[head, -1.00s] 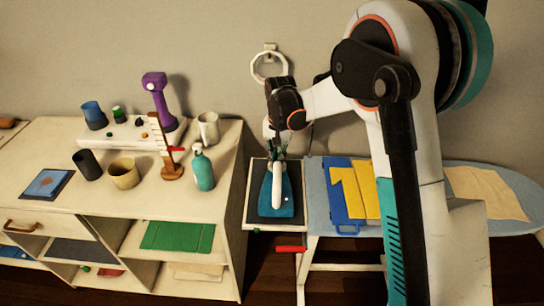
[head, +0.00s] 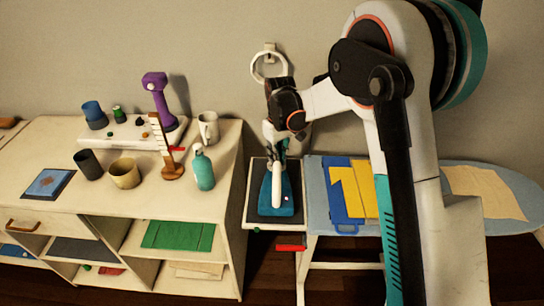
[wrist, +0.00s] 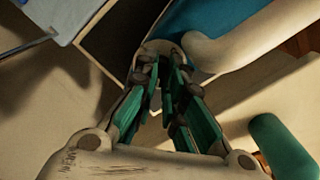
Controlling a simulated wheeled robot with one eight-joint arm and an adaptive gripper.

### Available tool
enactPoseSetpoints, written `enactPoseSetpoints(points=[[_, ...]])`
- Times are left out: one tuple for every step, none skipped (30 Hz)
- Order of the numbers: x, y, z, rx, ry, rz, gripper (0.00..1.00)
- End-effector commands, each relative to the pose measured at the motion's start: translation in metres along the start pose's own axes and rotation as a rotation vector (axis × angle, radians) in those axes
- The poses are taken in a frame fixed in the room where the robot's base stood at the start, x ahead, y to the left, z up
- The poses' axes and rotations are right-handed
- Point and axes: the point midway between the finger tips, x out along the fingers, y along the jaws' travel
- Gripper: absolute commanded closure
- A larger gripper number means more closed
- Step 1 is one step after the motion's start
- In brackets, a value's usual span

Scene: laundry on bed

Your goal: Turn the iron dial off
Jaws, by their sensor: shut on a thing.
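The iron (head: 268,206) has a teal body and a pale handle. It stands on a dark pad (head: 258,180) on a small stand beside the ironing board. In the wrist view its teal body (wrist: 208,22) and pale handle (wrist: 240,45) are at the upper right. My gripper (head: 277,152) reaches down to the back end of the iron. In the wrist view my gripper (wrist: 161,78) has its fingers close together at a pale round part, which seems to be the dial (wrist: 158,47). The fingertips partly hide it, so its setting cannot be read.
A blue ironing board (head: 316,195) with yellow and blue folded cloths (head: 345,190) is to the right. A shelf unit (head: 110,205) on the left carries a spray bottle (head: 203,170), mugs and other items. A white ring (head: 269,66) hangs on the wall behind.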

Motion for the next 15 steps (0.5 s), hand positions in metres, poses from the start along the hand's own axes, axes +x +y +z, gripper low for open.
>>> enactPoseSetpoints(points=[[-0.0002,-0.0009,0.0001,-0.045,-0.001,-0.001,1.00],[-0.0002,-0.0010,0.0001,-0.074,-0.001,-0.002,1.00],[-0.0001,-0.0010,0.0002,-0.112,-0.001,-0.002,1.00],[-0.0001,-0.0010,0.0002,-0.140,-0.001,-0.002,1.00],[-0.0001,-0.0011,0.0002,-0.169,-0.001,-0.002,1.00],[-0.0001,-0.0011,0.0002,-0.207,-0.001,-0.002,1.00],[-0.0001,-0.0011,0.0002,-0.235,-0.001,-0.002,1.00],[0.0000,-0.0011,0.0003,-0.264,-0.001,-0.002,1.00],[0.0000,-0.0011,0.0003,-0.302,-0.001,-0.002,1.00],[0.0000,-0.0012,0.0003,-0.330,-0.001,-0.002,1.00],[0.0000,-0.0012,0.0003,-0.359,-0.001,-0.002,1.00],[0.0000,-0.0012,0.0003,-0.397,-0.001,-0.002,1.00],[0.0000,-0.0012,0.0004,-0.425,-0.001,-0.002,1.00],[0.0001,-0.0012,0.0004,-0.454,-0.001,-0.002,1.00],[0.0001,-0.0013,0.0004,-0.492,-0.001,-0.002,1.00]])
